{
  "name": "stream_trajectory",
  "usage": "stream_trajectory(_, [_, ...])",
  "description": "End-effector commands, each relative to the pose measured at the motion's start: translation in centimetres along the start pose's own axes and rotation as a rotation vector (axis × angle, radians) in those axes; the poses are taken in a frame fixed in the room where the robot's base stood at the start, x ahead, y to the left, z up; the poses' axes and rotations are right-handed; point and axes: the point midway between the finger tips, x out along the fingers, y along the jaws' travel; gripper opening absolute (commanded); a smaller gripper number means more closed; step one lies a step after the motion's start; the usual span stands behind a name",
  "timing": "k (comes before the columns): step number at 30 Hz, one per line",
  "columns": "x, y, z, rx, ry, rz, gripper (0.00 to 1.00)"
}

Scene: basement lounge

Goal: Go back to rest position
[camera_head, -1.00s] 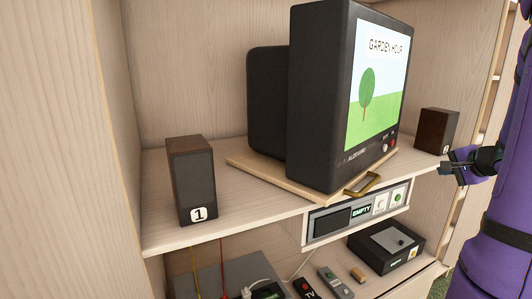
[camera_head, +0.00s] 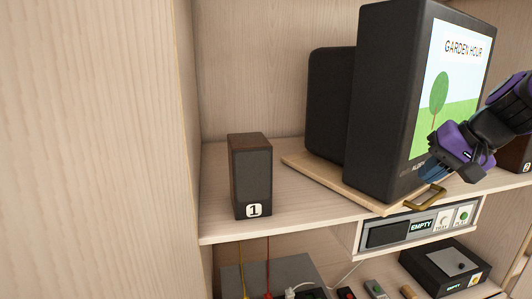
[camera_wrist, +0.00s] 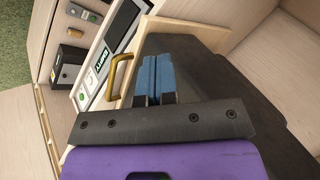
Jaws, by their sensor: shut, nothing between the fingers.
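My gripper (camera_head: 430,170) is in front of the lower right of the television (camera_head: 392,100), just above the brass handle (camera_head: 432,197) of the wooden board under it. In the wrist view the blue fingertips (camera_wrist: 154,78) lie together with nothing between them. The brass handle (camera_wrist: 119,75) shows just left of the fingers, apart from them. The television screen shows a tree and the words GARDEN HOUR, and my wrist covers its lower right part.
A speaker marked 1 (camera_head: 251,175) stands at the left of the shelf, and a speaker marked 2 (camera_head: 516,154) at the right, partly hidden. Below are a panel reading EMPTY (camera_head: 421,227), a black box (camera_head: 446,266) and remotes. A cabinet wall (camera_head: 90,150) fills the left.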

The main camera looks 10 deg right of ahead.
Motion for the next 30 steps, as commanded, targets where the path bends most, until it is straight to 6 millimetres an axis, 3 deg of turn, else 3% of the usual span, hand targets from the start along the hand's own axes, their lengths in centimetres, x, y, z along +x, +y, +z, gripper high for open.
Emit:
stream_trajectory(1, [-0.3,-1.2,1.9,-0.075,-0.018,0.027,0.00])
stream_trajectory(6, [-1.6,-2.9,7.3,-0.291,-0.045,0.140,0.00])
stream_trajectory(12, [-3.3,-3.0,11.4,-0.497,-0.014,0.257,0.00])
stream_trajectory(18, [-4.2,-2.6,12.9,-0.590,0.021,0.314,0.00])
stream_trajectory(30, [-4.3,-2.6,13.0,-0.600,0.027,0.323,0.00])
